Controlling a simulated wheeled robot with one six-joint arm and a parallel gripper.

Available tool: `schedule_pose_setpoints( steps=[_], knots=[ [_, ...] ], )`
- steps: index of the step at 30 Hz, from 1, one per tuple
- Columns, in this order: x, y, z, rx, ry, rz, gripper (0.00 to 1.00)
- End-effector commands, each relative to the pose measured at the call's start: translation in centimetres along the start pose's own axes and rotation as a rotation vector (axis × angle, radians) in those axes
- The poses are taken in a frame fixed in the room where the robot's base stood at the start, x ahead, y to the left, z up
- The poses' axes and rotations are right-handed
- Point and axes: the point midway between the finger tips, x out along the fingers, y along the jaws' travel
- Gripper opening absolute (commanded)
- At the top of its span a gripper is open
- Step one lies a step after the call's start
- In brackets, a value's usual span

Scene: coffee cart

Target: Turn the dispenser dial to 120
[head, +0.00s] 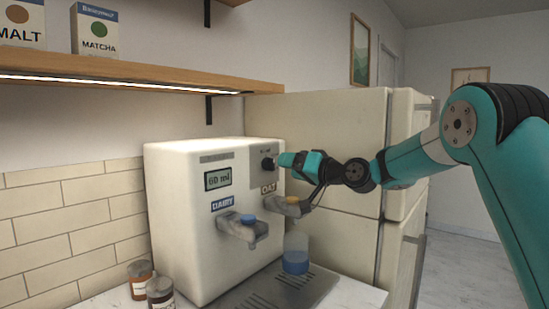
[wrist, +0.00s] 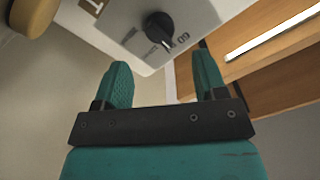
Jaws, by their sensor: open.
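The white dispenser (head: 175,215) stands on the counter. Its small screen (head: 217,179) reads 60 ml. The black dial (head: 268,163) is at the upper right of its front face. In the wrist view the black dial (wrist: 158,27) has a white pointer line toward a mark that reads 60; other marks are too blurred to read. My gripper (head: 283,160) is in front of the dial. In the wrist view my gripper (wrist: 162,85) is open, its two teal fingers apart and empty, with the dial ahead beyond the fingertips. I see no contact with the dial.
Below the dial are the OAT spout (head: 291,206) and the DAIRY spout (head: 243,228). Jars (head: 140,279) stand at left. A wooden shelf (head: 120,72) hangs above; a fridge (head: 330,130) is behind.

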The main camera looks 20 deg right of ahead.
Motion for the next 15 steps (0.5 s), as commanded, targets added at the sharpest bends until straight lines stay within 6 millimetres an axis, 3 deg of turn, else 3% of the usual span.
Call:
schedule_pose_setpoints(
  steps=[6,15],
  knots=[
    [4.1,-0.2,-0.2,0.0,-0.001,-0.001,0.65],
    [6.1,0.0,0.0,0.0,0.0,0.0,0.65]
  ],
)
